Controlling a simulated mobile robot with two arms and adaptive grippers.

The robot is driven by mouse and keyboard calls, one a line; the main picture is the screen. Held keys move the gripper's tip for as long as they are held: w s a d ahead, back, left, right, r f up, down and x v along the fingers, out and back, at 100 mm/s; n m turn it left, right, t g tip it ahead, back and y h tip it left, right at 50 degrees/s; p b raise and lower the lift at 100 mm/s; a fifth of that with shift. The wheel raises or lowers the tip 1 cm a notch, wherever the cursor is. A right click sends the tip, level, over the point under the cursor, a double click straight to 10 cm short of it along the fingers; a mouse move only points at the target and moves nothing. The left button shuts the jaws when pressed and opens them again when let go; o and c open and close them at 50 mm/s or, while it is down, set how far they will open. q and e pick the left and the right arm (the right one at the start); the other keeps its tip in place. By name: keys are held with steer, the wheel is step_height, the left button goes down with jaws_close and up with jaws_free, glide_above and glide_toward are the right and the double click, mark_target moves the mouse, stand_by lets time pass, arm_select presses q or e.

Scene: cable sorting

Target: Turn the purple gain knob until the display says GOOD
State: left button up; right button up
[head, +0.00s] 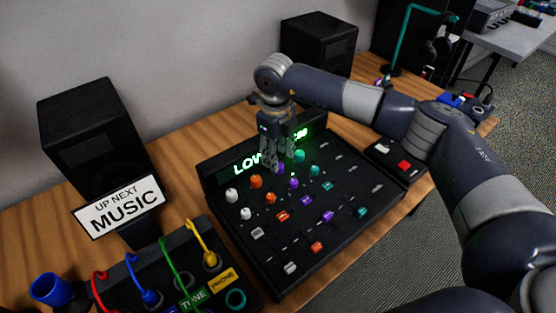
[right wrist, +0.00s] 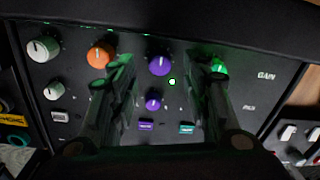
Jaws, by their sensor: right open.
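The purple gain knob (head: 280,168) is in the top row of the black mixer (head: 266,262), partly hidden by my right gripper (head: 271,162) in the head view. In the right wrist view the large purple knob (right wrist: 159,65) shows between the two spread fingers of my right gripper (right wrist: 165,75). The fingers are open, pointing down at the panel; I cannot tell whether they touch the knob. The display (head: 246,166) glows green and reads LOW; characters further right are partly covered by the gripper. My left gripper is not in view.
An orange knob (right wrist: 101,56) and a green knob (right wrist: 219,68) flank the purple one, with a smaller purple knob (right wrist: 153,100) below. A patch box with cables (head: 190,277), a MUSIC sign (head: 119,206), two speakers and a red-button box (head: 404,166) stand around the mixer.

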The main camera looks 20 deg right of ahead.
steer(key=shift+f, duration=1.7)
jaws_close()
steer(key=shift+w+m, duration=0.1)
steer(key=shift+m, duration=2.3)
jaws_free()
step_height(320, 180, up, 12)
steer(key=shift+a, duration=0.2)
